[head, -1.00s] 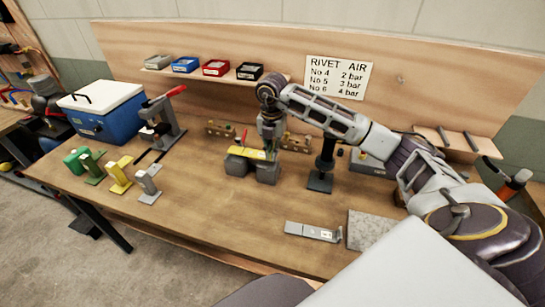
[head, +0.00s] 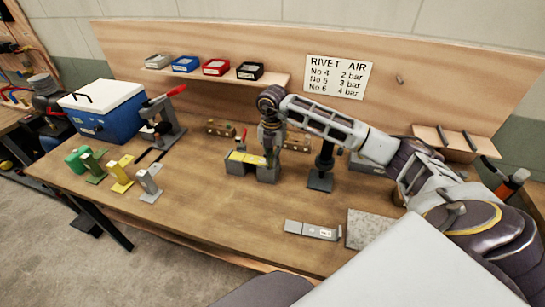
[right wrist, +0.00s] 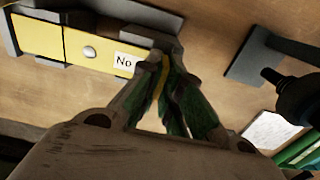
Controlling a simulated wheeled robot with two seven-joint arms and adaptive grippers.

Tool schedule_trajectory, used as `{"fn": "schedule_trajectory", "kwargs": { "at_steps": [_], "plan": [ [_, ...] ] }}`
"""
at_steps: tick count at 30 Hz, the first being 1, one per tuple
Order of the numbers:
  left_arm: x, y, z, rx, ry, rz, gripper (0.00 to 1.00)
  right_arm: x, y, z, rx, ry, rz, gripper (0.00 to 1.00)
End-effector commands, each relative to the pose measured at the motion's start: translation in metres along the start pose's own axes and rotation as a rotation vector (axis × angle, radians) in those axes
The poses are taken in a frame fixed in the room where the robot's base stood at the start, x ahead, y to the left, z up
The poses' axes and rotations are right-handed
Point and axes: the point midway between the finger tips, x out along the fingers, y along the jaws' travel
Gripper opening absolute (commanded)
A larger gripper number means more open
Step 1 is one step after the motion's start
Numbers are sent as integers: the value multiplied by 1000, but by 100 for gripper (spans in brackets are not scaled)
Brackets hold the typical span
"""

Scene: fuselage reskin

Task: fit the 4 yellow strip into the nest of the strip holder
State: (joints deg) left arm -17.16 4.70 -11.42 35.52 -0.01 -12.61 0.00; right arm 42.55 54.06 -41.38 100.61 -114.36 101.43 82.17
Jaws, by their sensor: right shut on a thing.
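The yellow strip (head: 243,157) lies level along the top of the grey strip holder (head: 267,175) in the middle of the bench. In the right wrist view the strip (right wrist: 40,37) shows a round rivet-like knob and a "No" label; its far end lies between the holder's grey walls (right wrist: 12,35). My right gripper (head: 268,163) is at the strip's right end. Its green fingers (right wrist: 168,82) are shut on a yellow upright part there. Whether the strip is fully seated under the fingers is hidden. My left gripper is out of view.
A red-handled clamp (head: 243,139) stands behind the holder. A dark post stand (head: 320,180) is to its right. Green, yellow and grey stands (head: 150,184) are at left.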

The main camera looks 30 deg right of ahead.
Motion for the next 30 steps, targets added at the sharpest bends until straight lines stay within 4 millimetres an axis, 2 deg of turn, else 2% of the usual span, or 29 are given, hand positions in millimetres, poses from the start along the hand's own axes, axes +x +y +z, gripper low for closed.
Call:
{"fn": "schedule_trajectory", "kwargs": {
  "at_steps": [9,10,15,30],
  "plan": [
    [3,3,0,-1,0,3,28,3,0,0,0,0,1,0],
    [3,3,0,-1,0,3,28,4,0,0,0,0,0,8],
    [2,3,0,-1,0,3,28,3,0,0,0,0,0,28],
    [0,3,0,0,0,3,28,-1,0,0,0,0,0,28]
  ]
}}
